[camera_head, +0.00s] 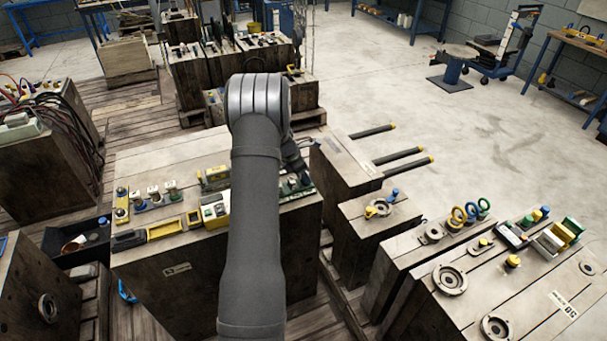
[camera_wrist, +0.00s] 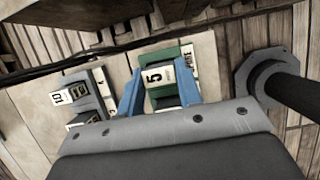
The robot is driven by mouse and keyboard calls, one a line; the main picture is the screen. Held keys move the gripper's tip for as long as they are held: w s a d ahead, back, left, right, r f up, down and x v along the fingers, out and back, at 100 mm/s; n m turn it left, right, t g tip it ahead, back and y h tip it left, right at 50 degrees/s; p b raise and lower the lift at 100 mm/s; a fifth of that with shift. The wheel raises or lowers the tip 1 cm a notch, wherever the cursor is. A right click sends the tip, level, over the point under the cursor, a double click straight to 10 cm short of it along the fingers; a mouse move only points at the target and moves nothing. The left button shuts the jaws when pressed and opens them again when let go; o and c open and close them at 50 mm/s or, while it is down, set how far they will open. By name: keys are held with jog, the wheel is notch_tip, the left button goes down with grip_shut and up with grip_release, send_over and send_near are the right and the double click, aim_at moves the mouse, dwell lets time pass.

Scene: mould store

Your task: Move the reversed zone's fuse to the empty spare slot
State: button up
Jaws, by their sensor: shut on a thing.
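In the wrist view the two blue fingers of my gripper (camera_wrist: 159,80) are shut on a white fuse marked 5 (camera_wrist: 157,76). The fuse is at a green holder (camera_wrist: 177,55); I cannot tell whether it is seated in it or lifted. Left of it is a grey block (camera_wrist: 100,92) with white labels, at least one reading 10. In the head view my arm hides most of my gripper, over the right end of the near mould block (camera_head: 175,270). A green piece (camera_head: 297,186) shows beside the arm there. I cannot make out a reversed zone or an empty slot.
Yellow and grey connectors (camera_head: 212,211) stand on the near block, left of my arm. A pale-topped block with three dark rods (camera_head: 398,154) is to the right. In the wrist view a dark cylinder with a collar (camera_wrist: 264,75) is close on the right.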

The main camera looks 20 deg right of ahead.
jog(key=shift+f, duration=0.4)
dwell(0.4)
jog(key=o, duration=1)
jog(key=shift+o, duration=0.2)
jog(key=shift+r, duration=0.1)
jog(key=shift+r, duration=3.65)
notch_tip(320, 180, down, 8)
jog(key=shift+r, duration=0.25)
